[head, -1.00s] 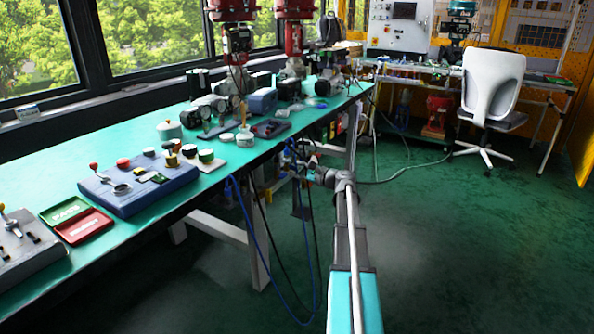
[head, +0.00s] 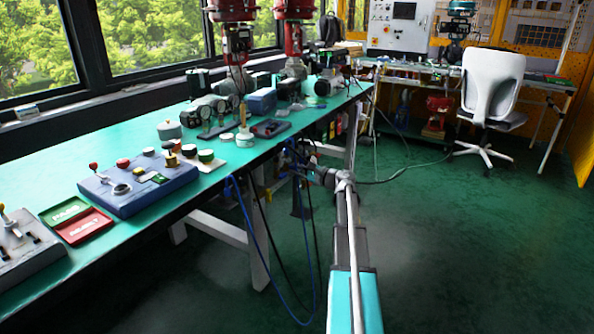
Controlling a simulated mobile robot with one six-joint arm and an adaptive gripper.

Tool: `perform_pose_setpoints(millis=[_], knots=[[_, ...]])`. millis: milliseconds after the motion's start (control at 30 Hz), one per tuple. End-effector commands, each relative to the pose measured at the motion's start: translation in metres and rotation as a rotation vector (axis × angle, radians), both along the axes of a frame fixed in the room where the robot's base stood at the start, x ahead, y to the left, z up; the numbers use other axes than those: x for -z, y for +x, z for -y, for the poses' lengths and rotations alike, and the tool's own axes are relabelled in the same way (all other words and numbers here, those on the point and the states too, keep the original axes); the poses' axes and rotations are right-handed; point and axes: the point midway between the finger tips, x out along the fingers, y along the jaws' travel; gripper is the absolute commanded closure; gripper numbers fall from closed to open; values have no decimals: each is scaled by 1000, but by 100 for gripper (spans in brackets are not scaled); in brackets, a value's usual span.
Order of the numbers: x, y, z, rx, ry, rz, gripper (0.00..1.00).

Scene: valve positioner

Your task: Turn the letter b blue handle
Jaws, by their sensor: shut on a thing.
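My arm reaches from the bottom of the head view to the front edge of the green bench (head: 60,165). My gripper (head: 291,163) is at its far end, below the bench edge, among dark fittings and hoses. It is small and partly hidden there. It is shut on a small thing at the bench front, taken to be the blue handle. The handle's outline, its letter and its angle are too small to make out.
Blue hoses (head: 240,205) and dark cables hang from the bench front beside my arm. A blue control box (head: 150,190), gauges and red-topped valves (head: 236,45) stand on the bench. A white chair (head: 490,90) is at the back right. The green floor right of my arm is clear.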

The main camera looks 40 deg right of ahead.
Motion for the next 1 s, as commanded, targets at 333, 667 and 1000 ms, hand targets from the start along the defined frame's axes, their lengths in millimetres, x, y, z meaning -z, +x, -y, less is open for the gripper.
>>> perform_pose_setpoints(millis=[333,667,1000], knots=[[0,0,0,-1,-185,77,100],[0,0,-1,-1,-446,185,100],[1,0,-1,-1,-649,268,100]])
